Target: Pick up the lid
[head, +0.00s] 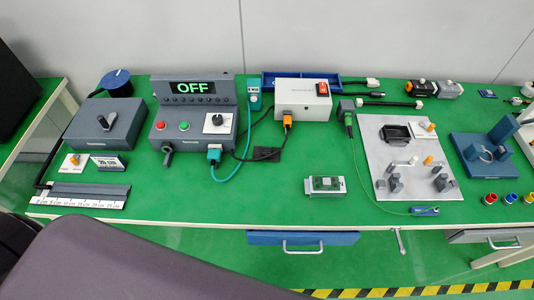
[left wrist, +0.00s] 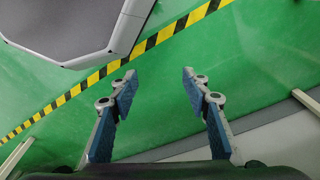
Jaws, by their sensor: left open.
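I cannot tell for sure which part is the lid. A dark grey, flat box with a small knob on top (head: 104,125) sits at the left of the green bench in the head view; its top may be a lid. A small clear-topped case (head: 325,186) lies near the bench's front edge. My left gripper (left wrist: 159,76) is open and empty in the left wrist view, above the green floor and away from the bench-top objects. It does not show in the head view. My right gripper is in neither view.
A control box with an OFF display (head: 195,122), a white power box (head: 303,99) and cables stand mid-bench. A grey plate with small parts (head: 383,152) lies to the right. Bare green bench (head: 250,195) shows in front. Yellow-black tape (left wrist: 110,66) crosses the floor.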

